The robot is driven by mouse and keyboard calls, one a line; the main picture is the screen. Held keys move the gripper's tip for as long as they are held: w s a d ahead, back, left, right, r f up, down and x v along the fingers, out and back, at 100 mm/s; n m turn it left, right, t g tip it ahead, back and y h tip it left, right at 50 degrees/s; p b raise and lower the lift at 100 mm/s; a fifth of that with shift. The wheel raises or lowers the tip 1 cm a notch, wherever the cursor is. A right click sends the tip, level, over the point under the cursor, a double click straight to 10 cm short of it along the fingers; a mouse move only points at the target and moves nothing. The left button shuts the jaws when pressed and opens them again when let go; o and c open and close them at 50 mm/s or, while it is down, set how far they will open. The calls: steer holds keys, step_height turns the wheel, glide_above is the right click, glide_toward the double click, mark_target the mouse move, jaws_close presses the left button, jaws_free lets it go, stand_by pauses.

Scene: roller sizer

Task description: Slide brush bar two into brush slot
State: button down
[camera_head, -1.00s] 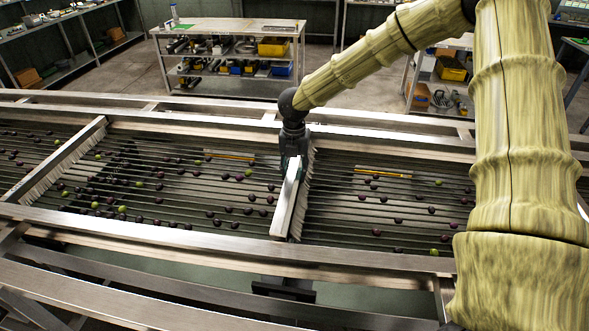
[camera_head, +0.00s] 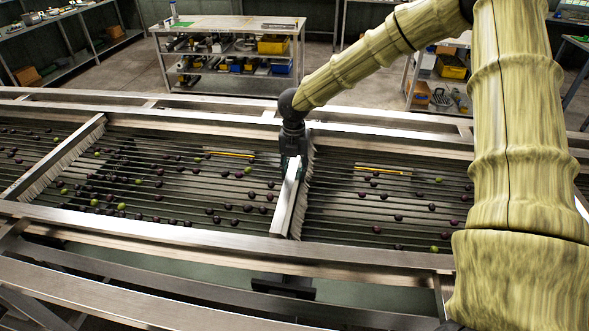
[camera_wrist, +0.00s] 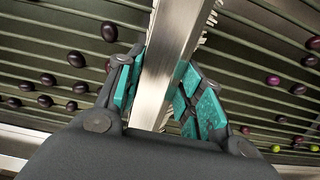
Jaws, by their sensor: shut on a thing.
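Brush bar two appears to be the metal bar with pale bristles (camera_head: 284,209) lying across the roller bed near the middle of the head view. It also shows in the wrist view (camera_wrist: 168,60), running away between the fingers. My gripper (camera_head: 293,166) is above the bar and shut on it; its teal finger pads (camera_wrist: 155,95) sit on both sides of the bar. I cannot make out the brush slot itself.
Another brush bar (camera_head: 55,162) spans the rollers at the left. Several dark and green olives (camera_head: 122,206) lie on the rollers (camera_head: 390,218). Yellow strips (camera_head: 383,169) show between rollers. A workbench (camera_head: 228,28) with bins stands behind the machine.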

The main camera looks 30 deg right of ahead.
mark_target(294, 169)
steer(key=shift+f+b, duration=0.3)
steer(key=shift+f, duration=0.45)
steer(key=c, duration=0.9)
jaws_free()
steer(key=shift+o, duration=0.2)
step_height(294, 169, up, 12)
